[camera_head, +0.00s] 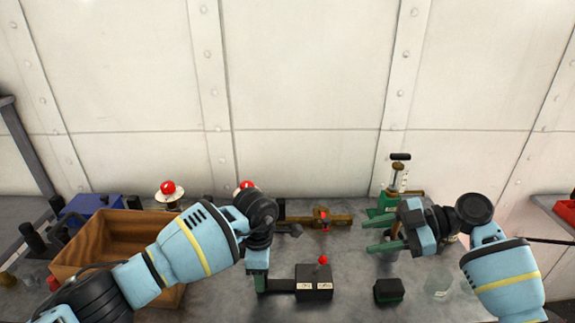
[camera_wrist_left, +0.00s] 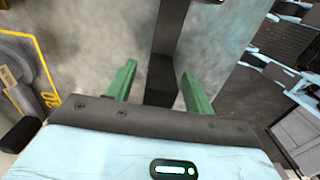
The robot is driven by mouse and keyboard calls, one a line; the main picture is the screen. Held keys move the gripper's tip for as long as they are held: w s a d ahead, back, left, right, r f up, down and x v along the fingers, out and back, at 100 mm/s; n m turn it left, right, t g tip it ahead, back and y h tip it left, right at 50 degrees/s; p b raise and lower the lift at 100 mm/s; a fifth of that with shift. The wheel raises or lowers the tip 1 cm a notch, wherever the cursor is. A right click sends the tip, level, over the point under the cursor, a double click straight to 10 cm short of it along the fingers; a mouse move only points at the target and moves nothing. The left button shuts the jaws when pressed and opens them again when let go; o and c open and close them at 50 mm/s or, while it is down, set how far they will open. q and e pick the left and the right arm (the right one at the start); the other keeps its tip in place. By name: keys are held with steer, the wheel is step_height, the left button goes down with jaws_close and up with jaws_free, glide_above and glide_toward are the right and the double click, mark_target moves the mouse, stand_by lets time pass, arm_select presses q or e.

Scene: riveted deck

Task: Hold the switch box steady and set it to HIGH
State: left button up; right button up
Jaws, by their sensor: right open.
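The switch box (camera_head: 314,284) is a small dark box on the grey deck. A short lever with a red knob (camera_head: 322,260) stands on its top, leaning slightly right. Two white labels are on its front, too small to read. A dark bar handle sticks out to the box's left. My left gripper (camera_head: 259,284) is low at the end of this handle. In the left wrist view the green fingers are apart, with the dark handle (camera_wrist_left: 161,82) between them and gaps on both sides. My right gripper (camera_head: 381,236) is open and empty, above and right of the box.
A wooden crate (camera_head: 105,226) stands at the left, partly behind my left arm. A brass valve piece (camera_head: 330,219) lies behind the box. A black-and-green block (camera_head: 388,291) and a clear glass (camera_head: 437,284) stand to the right. A green pump-like device (camera_head: 386,200) stands behind my right gripper.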

arm_select(q)
step_height(320, 180, up, 12)
stand_by(0.8)
